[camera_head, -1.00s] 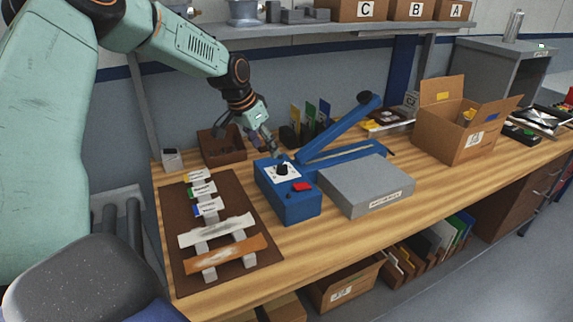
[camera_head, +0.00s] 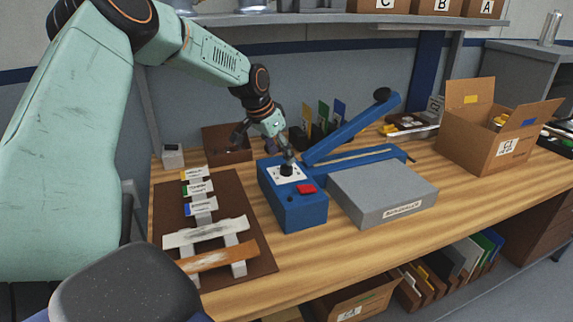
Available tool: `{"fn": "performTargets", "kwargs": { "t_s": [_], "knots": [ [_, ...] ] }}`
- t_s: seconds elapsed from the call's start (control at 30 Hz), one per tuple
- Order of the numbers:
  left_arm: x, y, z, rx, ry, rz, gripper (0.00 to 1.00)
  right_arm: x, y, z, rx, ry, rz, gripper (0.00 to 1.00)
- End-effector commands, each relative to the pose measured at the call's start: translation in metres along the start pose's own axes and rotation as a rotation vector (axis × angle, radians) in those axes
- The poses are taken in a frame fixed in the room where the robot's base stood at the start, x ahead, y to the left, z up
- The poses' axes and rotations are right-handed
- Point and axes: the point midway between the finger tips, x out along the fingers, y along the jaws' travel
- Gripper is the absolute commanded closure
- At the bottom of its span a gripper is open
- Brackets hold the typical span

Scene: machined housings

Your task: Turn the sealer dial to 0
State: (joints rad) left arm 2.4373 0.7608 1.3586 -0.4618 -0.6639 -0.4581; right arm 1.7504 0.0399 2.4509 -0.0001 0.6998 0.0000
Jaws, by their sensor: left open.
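The blue sealer (camera_head: 296,205) stands on the wooden bench, with its long lever arm (camera_head: 350,131) raised to the upper right. On top of its box is a white dial plate with a black dial knob (camera_head: 287,171), and a red switch (camera_head: 306,188) sits in front of it. My left gripper (camera_head: 284,157) comes down from above with its open fingers close over the knob. I cannot tell whether they touch it. The dial's marks are too small to read. My right gripper does not show.
A grey box (camera_head: 383,189) stands right beside the sealer. A brown board (camera_head: 169,201) with tags and strips lies to the left. A brown bin (camera_head: 226,143) stands behind. An open carton (camera_head: 491,135) is at the right. The bench front is clear.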

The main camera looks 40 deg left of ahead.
Motion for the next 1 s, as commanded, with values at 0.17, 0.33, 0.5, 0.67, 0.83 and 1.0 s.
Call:
{"fn": "performTargets", "kwargs": {
  "t_s": [0.17, 0.33, 0.5, 0.67, 0.83, 1.0],
  "knots": [
    [0.029, -0.001, 0.002, 0.000, -0.003, -0.001, 0.44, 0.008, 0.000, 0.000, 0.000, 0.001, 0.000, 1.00],
    [0.043, -0.001, 0.000, 0.000, -0.001, -0.001, 0.44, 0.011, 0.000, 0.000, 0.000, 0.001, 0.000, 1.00],
    [0.046, -0.002, -0.003, 0.001, 0.002, -0.001, 0.44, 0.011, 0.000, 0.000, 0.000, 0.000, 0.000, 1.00],
    [0.047, -0.002, -0.004, 0.001, 0.000, -0.001, 0.44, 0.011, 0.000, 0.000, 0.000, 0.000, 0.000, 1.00],
    [0.047, -0.002, -0.004, 0.000, 0.000, 0.000, 0.58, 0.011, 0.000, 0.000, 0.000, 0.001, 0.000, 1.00],
    [0.047, -0.002, -0.004, 0.000, 0.001, -0.001, 0.72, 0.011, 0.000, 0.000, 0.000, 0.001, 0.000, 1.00]
  ]
}}
